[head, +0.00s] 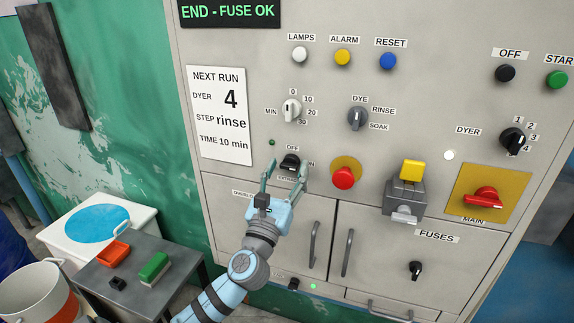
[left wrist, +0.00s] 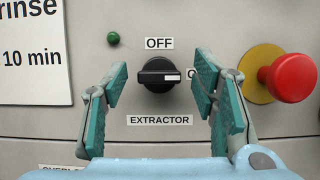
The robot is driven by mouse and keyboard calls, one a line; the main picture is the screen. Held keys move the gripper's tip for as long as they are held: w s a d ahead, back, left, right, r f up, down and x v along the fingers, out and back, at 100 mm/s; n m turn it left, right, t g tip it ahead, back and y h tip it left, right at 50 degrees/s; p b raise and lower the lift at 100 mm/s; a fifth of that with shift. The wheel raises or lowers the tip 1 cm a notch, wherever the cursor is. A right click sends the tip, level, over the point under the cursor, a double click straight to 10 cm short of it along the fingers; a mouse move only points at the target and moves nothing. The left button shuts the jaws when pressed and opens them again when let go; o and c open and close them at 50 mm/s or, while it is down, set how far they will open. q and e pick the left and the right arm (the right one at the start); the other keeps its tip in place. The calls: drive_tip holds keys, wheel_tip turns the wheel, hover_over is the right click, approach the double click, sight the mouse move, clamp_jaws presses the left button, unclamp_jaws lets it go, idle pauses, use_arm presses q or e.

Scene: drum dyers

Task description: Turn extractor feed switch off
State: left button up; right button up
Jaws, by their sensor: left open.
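The extractor switch (head: 290,161) is a black rotary knob on the grey panel in the head view, below a small dark green lamp (head: 271,142). In the left wrist view the knob (left wrist: 158,74) sits between the OFF label above, a partly hidden label at right and the EXTRACTOR label below. Its white mark points right, towards the partly hidden label. My left gripper (head: 285,170) is open, its fingers on either side of the knob with gaps showing in the left wrist view (left wrist: 160,95). I cannot tell how far the fingertips are from the panel. My right gripper is not in view.
A red mushroom button (head: 343,178) on a yellow plate is close right of the switch. A grey isolator with a yellow block (head: 411,170) and a red main switch (head: 483,198) are farther right. A side table (head: 140,285) stands lower left. Door handles (head: 314,245) stick out below.

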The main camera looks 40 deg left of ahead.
use_arm(q)
drive_tip(key=shift+w+a, duration=0.1)
drive_tip(key=shift+w, duration=0.2)
drive_tip(key=shift+s, duration=0.1)
drive_tip(key=shift+c, duration=0.4)
drive_tip(key=c, duration=1.1)
